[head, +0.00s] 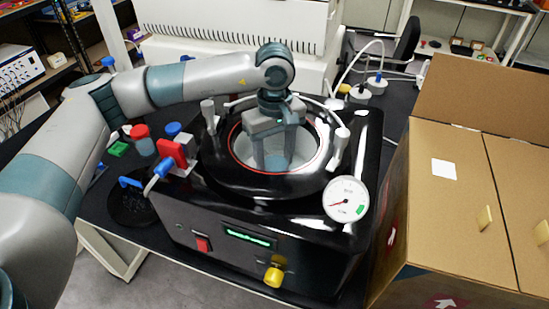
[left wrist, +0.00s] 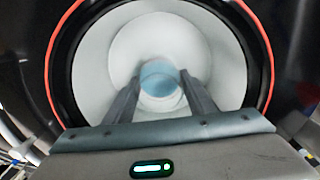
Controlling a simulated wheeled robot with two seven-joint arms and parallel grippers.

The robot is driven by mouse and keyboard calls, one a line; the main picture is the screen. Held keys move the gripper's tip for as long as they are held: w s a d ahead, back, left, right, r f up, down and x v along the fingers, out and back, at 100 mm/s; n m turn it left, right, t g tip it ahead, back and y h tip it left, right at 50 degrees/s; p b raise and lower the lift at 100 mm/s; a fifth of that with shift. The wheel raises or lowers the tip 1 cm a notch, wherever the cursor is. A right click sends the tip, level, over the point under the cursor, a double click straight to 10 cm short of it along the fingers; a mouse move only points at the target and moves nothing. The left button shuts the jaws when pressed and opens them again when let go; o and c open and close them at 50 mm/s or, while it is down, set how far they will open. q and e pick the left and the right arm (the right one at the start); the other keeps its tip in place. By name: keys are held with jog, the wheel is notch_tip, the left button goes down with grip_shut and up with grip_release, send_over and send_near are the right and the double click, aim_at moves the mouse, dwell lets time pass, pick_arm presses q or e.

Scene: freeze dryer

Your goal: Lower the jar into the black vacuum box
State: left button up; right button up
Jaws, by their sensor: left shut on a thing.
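The black vacuum box (head: 222,262) stands on the dark bench, with a round opening on top edged by a red ring. My left gripper (head: 274,163) points down into this opening. It is shut on the jar (head: 276,160), a small clear vessel with blue contents. In the left wrist view the jar (left wrist: 160,84) sits between the two fingertips (left wrist: 161,92), within the white-walled chamber (left wrist: 120,45). I cannot tell whether the jar touches the chamber floor. My right gripper is not in view.
A pressure gauge (head: 346,199) and upright clamps (head: 338,148) stand around the opening. A red valve (head: 173,153) is on the left side. A large cardboard box (head: 450,200) stands close on the right. Small bottles with red and blue caps (head: 143,140) are at the left.

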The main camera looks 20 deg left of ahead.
aim_at(275, 145)
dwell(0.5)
pick_arm(q)
jog(key=o, duration=1.8)
jog(key=shift+r, duration=0.1)
jog(key=shift+r+p, duration=0.8)
jog(key=shift+r, duration=2.4)
jog(key=shift+r+p, duration=1.3)
jog(key=shift+r, duration=3.4)
jog(key=shift+f, duration=0.1)
